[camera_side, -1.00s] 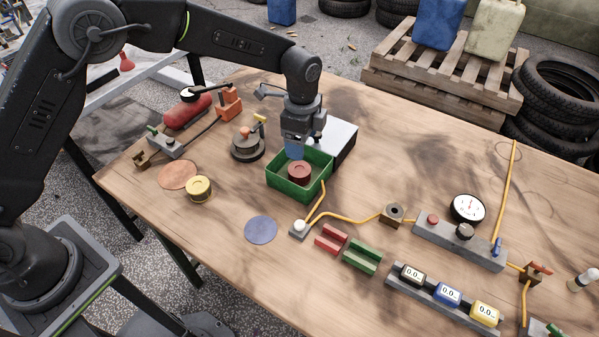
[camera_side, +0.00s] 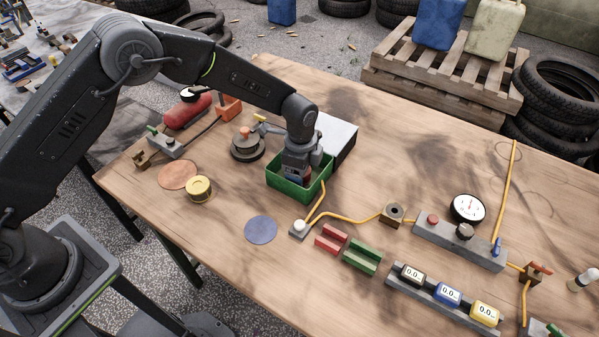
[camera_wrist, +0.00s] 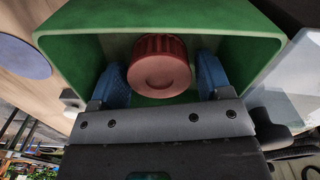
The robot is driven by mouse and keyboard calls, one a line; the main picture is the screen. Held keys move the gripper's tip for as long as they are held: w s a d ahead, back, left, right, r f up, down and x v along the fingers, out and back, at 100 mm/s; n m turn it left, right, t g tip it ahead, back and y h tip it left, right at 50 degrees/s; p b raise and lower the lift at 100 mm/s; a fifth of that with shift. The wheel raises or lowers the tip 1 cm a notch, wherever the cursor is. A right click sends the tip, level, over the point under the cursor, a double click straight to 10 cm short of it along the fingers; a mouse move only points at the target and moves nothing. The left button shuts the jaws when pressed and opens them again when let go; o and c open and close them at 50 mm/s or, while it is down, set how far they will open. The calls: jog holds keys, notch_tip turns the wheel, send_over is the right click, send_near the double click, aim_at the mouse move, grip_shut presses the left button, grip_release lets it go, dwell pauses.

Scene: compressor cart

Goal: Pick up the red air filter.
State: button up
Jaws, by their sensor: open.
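The red air filter (camera_wrist: 160,68) is a round, ribbed disc lying inside the green bin (camera_wrist: 75,17). In the side view it is mostly hidden by my gripper. The green bin (camera_side: 287,190) stands near the middle of the table in that view. My gripper (camera_wrist: 161,80) is open, with one blue finger on each side of the filter. A gap shows between the filter and the fingers, at least on the left. My gripper (camera_side: 297,178) reaches down into the bin from above.
A white-topped box (camera_side: 338,137) stands close behind the bin. A yellow round part (camera_side: 198,187) sits to the left near a copper disc (camera_side: 177,174). A blue disc (camera_side: 261,229) lies in front. A small block with a white knob (camera_side: 299,229) and yellow hose are close to the bin's right.

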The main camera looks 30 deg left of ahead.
jog(key=shift+c, duration=0.4)
jog(key=c, duration=0.7)
jog(key=shift+r, duration=0.1)
